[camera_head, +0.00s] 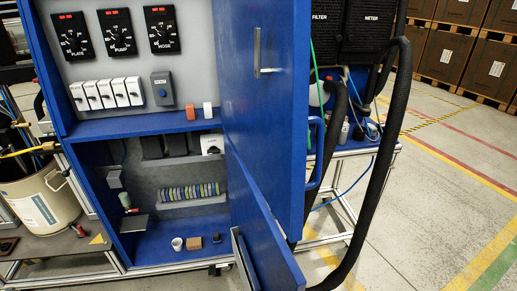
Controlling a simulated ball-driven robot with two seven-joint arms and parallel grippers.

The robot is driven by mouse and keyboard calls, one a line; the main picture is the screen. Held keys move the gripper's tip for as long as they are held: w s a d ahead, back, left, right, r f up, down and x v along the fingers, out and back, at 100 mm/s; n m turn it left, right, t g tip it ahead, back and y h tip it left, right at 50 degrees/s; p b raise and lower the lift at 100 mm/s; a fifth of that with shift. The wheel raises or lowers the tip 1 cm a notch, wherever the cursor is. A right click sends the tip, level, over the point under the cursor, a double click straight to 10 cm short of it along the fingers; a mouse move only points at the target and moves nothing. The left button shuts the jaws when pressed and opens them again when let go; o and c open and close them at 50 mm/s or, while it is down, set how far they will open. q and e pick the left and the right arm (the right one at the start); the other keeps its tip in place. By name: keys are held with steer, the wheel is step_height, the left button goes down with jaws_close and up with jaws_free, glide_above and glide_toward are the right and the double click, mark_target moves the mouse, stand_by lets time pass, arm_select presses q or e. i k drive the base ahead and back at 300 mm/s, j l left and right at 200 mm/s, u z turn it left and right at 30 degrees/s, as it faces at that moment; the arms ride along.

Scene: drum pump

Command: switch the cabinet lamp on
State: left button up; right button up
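The blue cabinet (150,127) stands open at the left and middle of the head view. Its upper panel carries three black dials marked PLATE (74,36), PUMP (117,32) and NOSE (160,30). Below them is a row of several white switches (107,93) and a grey box with a round knob (162,89). A white box with a dark front part (212,144) sits in the lower compartment. I cannot tell which control works the lamp, and I cannot make out a lit lamp. Neither of my grippers is in view.
The upper blue door (270,110) with its metal handle (258,50) and the lower blue door (262,235) stick out from the cabinet. A white cup (177,243) stands on the cabinet floor. A black hose (390,150) hangs at the right. A drum (42,205) stands left.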

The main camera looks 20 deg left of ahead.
mark_target(213, 150)
steer(key=j+z, duration=0.35)
steer(key=j, duration=0.25)
steer(key=j+z, duration=0.35)
steer(key=j, duration=0.25)
steer(key=k+j+z, duration=0.1)
steer(key=j+z, duration=0.25)
steer(key=j, duration=0.25)
